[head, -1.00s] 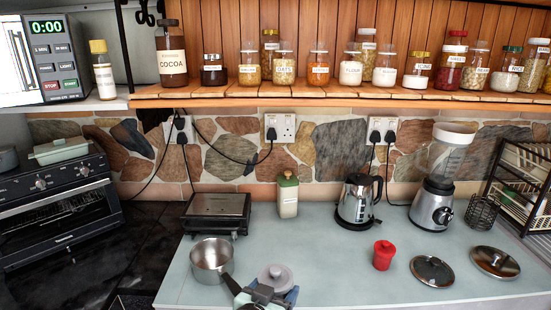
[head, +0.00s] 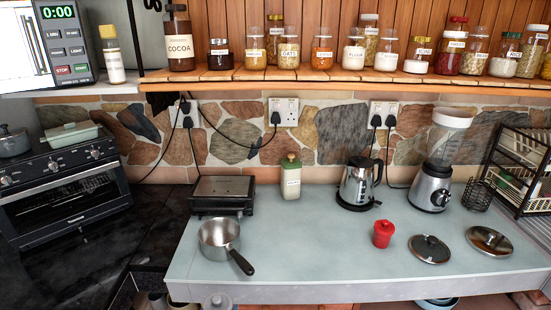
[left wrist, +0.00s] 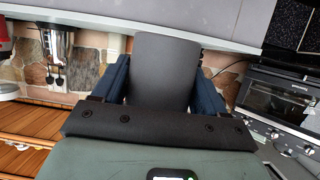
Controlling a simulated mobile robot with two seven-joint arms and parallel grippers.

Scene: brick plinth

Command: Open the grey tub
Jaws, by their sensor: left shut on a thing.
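The grey tub (head: 218,301) shows only as a pale round lidded top with a knob at the bottom edge of the head view, in front of the counter's front edge. In the left wrist view the grey tub (left wrist: 165,72) is a plain grey body between my two dark blue fingers. My left gripper (left wrist: 162,62) is shut on it. The lid side is hidden in the wrist view. My left gripper is almost wholly below the head view's frame. My right gripper is not in view.
A saucepan (head: 218,240) stands on the counter (head: 310,250) near its front, handle toward the edge. A red pot (head: 383,233), two loose lids (head: 430,249) (head: 489,240), a kettle (head: 357,185) and a blender (head: 437,165) stand right. The counter's front middle is clear.

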